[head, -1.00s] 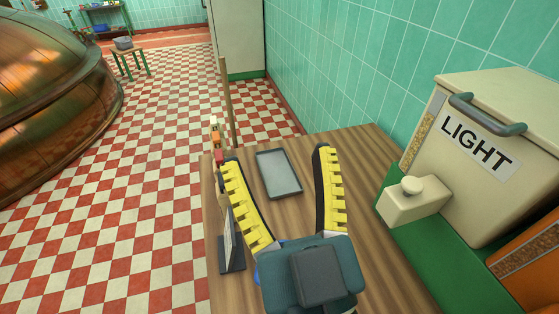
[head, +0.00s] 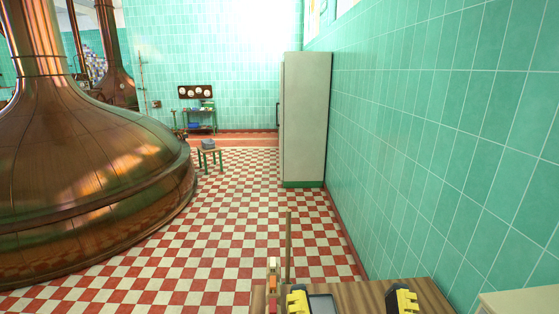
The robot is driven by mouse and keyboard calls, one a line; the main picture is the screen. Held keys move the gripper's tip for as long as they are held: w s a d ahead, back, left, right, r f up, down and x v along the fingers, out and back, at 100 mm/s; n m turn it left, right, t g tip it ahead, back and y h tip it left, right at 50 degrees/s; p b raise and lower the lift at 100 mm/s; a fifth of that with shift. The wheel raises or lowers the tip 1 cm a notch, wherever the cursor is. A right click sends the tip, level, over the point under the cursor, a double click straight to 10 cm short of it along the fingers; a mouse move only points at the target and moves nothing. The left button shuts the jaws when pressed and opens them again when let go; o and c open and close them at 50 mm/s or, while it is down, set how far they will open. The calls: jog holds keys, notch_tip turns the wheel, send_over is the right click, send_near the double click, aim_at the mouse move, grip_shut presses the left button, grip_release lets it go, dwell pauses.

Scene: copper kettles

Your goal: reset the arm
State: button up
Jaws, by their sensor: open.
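My gripper (head: 350,304) shows at the bottom edge of the head view. Only the tips of its two yellow and black fingers are in the picture. They stand wide apart, one at each side of a grey tray (head: 322,305) on the wooden table (head: 372,291). No object shows between the fingertips apart from the tray seen behind them. The rest of my gripper and arm is below the frame.
A large copper kettle (head: 85,165) fills the left. A tall pale cabinet (head: 305,120) stands by the green tiled wall (head: 450,130). A small stool (head: 209,157) and a shelf (head: 201,118) are at the back. The checkered floor (head: 225,225) is largely clear.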

notch_tip(320, 180, up, 15)
jog(key=p, duration=1.2)
jog(key=shift+r, duration=0.2)
